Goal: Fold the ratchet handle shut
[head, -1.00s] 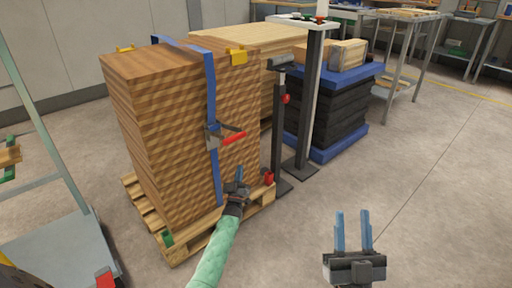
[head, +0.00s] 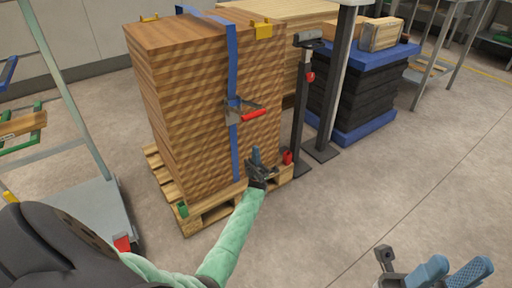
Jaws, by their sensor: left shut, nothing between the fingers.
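The ratchet (head: 234,111) is a grey metal buckle on the blue strap (head: 234,150) that runs down the front of the wood stack (head: 190,110). Its handle with a red grip (head: 254,115) sticks out to the right from the buckle, away from the strap. My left gripper (head: 256,156) is shut and empty. It appears below the handle, near the stack's lower front, apart from the red grip. My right gripper (head: 452,268) is open and empty at the lower right, far from the ratchet, with its blue fingers apart.
The stack stands on a wooden pallet (head: 205,216). A dark post (head: 300,120) stands just right of it, with a blue-and-black stack (head: 345,105) behind. A trolley (head: 75,215) stands at the left. The floor at the right is clear.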

